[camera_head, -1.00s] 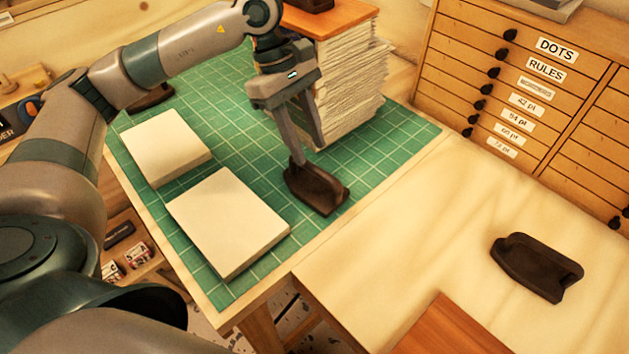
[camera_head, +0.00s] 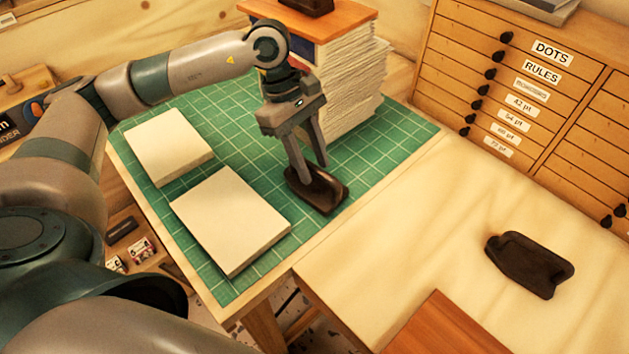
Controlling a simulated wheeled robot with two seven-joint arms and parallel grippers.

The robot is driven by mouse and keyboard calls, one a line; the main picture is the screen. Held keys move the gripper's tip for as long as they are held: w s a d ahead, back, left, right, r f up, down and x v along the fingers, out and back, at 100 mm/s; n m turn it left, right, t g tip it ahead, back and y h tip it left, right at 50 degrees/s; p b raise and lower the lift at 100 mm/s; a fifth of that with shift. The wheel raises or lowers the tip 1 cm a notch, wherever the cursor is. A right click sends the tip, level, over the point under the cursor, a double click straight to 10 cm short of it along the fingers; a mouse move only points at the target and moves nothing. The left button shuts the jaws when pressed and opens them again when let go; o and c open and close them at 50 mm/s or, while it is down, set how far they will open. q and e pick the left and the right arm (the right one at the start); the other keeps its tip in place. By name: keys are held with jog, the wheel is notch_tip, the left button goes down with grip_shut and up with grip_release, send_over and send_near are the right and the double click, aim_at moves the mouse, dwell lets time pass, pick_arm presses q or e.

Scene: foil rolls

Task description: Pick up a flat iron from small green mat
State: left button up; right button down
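A dark brown flat iron (camera_head: 326,195) sits on the green gridded mat (camera_head: 250,167), near the mat's right edge. My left gripper (camera_head: 313,172) points down at it from above, with its fingers apart and their tips at the iron's upper back part. The fingertips partly cover that part, so contact cannot be told. A second dark iron-like piece (camera_head: 532,265) lies on the pale tabletop at the right. My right gripper is not in view.
Two white paper blocks (camera_head: 168,147) and (camera_head: 230,220) lie on the mat left of the iron. A tall paper stack (camera_head: 350,85) with an orange-brown board on top stands close behind the gripper. A wooden drawer cabinet (camera_head: 520,85) stands at back right. Pale tabletop (camera_head: 420,220) is clear between.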

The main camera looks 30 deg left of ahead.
pick_arm(q)
grip_shut()
dwell(1.1)
jog(key=shift+w+r, duration=0.1)
